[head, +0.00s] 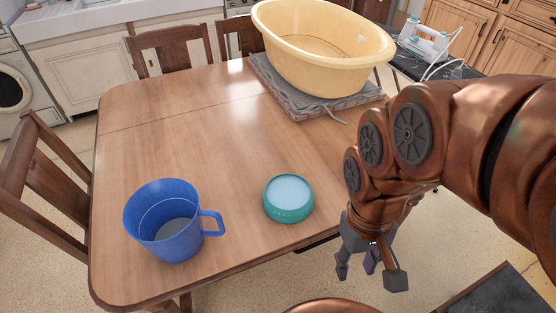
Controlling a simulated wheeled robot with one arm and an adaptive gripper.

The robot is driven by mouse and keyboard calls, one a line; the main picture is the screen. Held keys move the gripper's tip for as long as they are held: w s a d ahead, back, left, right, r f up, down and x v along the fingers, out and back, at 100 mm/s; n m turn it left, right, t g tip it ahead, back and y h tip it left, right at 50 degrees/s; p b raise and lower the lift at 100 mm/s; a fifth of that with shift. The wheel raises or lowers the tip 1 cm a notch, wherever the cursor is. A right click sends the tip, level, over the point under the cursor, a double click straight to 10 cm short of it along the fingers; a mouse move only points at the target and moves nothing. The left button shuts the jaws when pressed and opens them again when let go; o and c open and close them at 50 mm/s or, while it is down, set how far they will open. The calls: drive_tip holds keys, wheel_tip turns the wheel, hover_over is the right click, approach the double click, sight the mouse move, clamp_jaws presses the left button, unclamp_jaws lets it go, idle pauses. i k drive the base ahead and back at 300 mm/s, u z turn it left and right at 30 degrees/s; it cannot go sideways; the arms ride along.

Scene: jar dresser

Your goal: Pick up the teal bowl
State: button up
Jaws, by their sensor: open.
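The teal bowl (288,212) is small and round, with a pale blue inside. It sits upright on the wooden table, right of the blue mug and close to the table's near right edge. My gripper (370,275) hangs right of the bowl and lower in the picture, apart from it. Its fingers point down and are spread, with nothing between them. It appears to be out past the table's edge, over the floor.
A large blue mug (163,226) stands left of the bowl, its handle toward the bowl. A yellow tub (320,62) rests on folded grey cloth (345,103) at the table's back right. Wooden chairs stand around the table (190,130). The table's middle is clear.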

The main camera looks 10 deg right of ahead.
sight(287, 197)
drive_tip(key=z, duration=0.05)
drive_tip(key=k, duration=1.1)
drive_tip(key=u, duration=0.9)
drive_tip(key=i, duration=0.8)
drive_tip(key=z, duration=0.25)
